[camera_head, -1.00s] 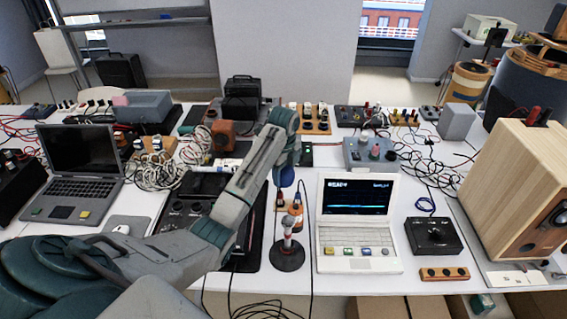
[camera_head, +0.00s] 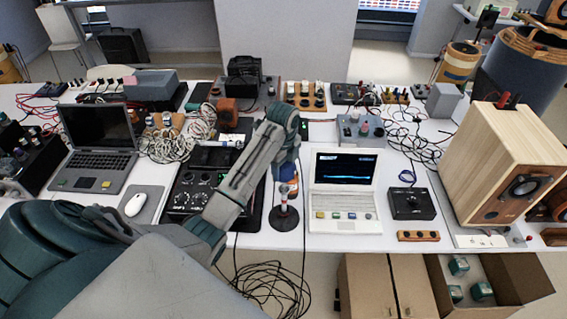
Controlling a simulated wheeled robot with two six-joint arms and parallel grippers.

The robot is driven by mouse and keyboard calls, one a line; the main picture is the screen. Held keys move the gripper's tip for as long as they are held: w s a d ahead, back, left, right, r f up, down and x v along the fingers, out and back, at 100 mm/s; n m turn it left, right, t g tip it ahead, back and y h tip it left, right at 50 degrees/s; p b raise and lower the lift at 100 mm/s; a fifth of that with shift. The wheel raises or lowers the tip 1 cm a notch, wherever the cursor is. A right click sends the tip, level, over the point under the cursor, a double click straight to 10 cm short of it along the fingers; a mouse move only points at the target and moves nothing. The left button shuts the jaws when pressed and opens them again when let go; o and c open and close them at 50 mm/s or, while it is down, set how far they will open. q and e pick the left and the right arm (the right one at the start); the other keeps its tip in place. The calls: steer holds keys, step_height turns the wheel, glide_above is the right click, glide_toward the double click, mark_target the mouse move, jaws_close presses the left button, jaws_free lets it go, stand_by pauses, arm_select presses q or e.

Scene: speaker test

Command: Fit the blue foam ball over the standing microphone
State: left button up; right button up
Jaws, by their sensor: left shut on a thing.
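The blue foam ball (camera_head: 287,173) is held at the lower end of my left gripper (camera_head: 287,165), which is shut on it. The fingertips are small and partly hidden by my own wrist. The microphone (camera_head: 284,203) stands upright on its round dark base (camera_head: 284,219), directly below the ball in the picture. Its top is at or just under the ball's lower edge; I cannot tell whether they touch. The right gripper is not in view.
A white laptop (camera_head: 343,200) stands close right of the microphone, and a black mixer (camera_head: 188,198) lies to its left. A black box with a knob (camera_head: 411,204) and a wooden speaker (camera_head: 503,165) are farther right. Cables (camera_head: 268,284) hang below the table's front edge.

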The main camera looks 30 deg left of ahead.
mark_target(284, 185)
arm_select(q)
steer(key=shift+s+d+f, duration=0.15)
steer(key=shift+f, duration=3.5)
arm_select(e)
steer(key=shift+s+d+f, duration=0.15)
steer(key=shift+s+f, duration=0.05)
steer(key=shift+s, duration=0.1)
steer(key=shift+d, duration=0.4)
arm_select(q)
steer(key=shift+f, duration=0.5)
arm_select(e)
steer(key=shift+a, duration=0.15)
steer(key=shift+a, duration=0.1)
arm_select(q)
steer(key=o, duration=1)
steer(key=shift+o, duration=0.2)
